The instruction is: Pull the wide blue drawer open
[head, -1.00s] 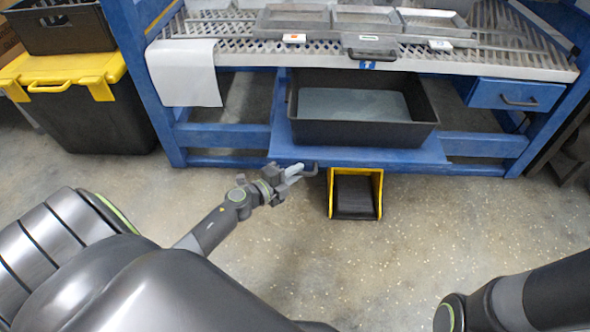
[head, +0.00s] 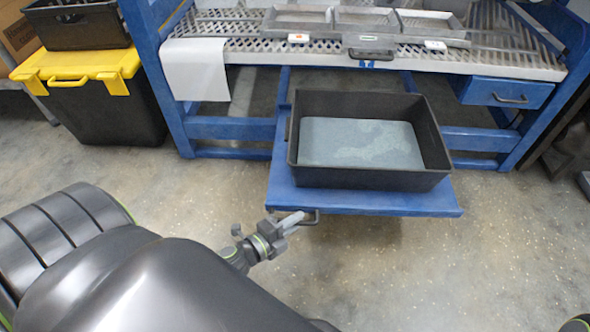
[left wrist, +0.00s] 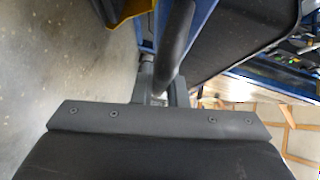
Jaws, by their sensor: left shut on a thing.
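The wide blue drawer (head: 400,204) is a low blue tray-like shelf under the bench, and it stands out in front of the bench frame. A black bin (head: 372,178) with a grey-blue layer inside (head: 360,143) sits on it. A dark handle (head: 313,217) is on the drawer's front edge at the left. My left gripper (head: 300,218) is shut on this handle. In the left wrist view the fingers (left wrist: 160,93) close around a dark bar (left wrist: 173,45), and the contact itself is partly hidden.
The blue bench (head: 165,110) has a slatted metal top with shallow trays (head: 365,22). A small blue drawer (head: 505,92) is shut at right. A black box with yellow lid (head: 85,80) stands at left. The floor in front of the drawer is clear.

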